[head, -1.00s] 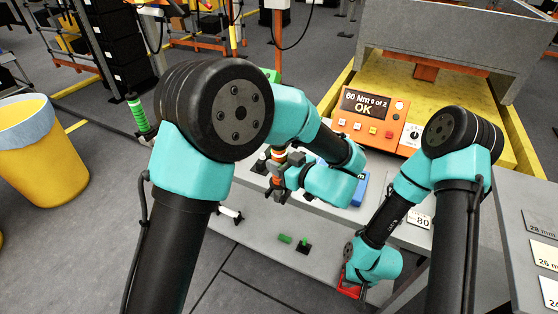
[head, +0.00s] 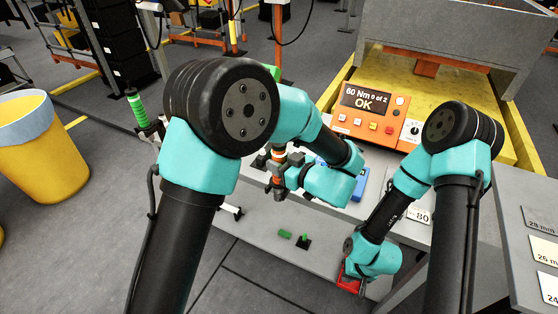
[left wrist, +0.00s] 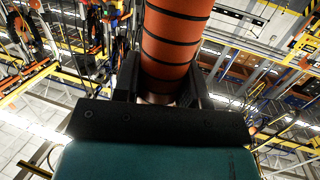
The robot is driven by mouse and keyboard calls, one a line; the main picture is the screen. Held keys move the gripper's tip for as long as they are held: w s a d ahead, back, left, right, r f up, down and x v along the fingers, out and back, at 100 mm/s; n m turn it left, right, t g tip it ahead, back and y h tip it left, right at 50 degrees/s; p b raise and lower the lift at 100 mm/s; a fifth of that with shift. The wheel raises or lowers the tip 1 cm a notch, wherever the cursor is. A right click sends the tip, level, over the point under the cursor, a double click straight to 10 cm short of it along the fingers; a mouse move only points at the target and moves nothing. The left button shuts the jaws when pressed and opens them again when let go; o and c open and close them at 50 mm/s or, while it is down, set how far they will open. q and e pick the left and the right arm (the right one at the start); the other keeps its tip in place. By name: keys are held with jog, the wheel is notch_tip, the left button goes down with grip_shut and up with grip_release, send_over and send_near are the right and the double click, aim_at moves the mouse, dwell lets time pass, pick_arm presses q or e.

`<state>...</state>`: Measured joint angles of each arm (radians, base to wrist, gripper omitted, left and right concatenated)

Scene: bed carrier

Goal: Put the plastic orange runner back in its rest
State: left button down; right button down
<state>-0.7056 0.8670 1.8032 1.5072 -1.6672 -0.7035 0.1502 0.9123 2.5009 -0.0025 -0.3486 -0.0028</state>
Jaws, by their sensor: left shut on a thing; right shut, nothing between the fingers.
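The orange runner (head: 277,168) is a cylinder banded with black. It stands roughly upright above the grey bench in the head view, and it also fills the upper middle of the left wrist view (left wrist: 176,40). My left gripper (head: 284,170) is shut on it, with a black finger on each side. The runner's lower end is partly hidden, and I cannot tell whether it touches anything. I cannot make out its rest with certainty. My right gripper (head: 349,276) is low at the bench's front, shut and empty, beside a red object (head: 349,285); its fingers are mostly hidden.
An orange torque controller (head: 369,112) reading "60 Nm 0 of 2 OK" stands at the back. A blue object (head: 359,186) lies behind my left wrist. Green pieces (head: 285,235) lie on the lower grey surface. A yellow bin (head: 41,150) stands far left.

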pick_arm(q)
jog(key=shift+f, duration=0.35)
jog(key=c, duration=0.6)
grip_release()
jog(key=shift+d, duration=0.15)
jog(key=v, duration=0.7)
jog(key=shift+s, duration=0.2)
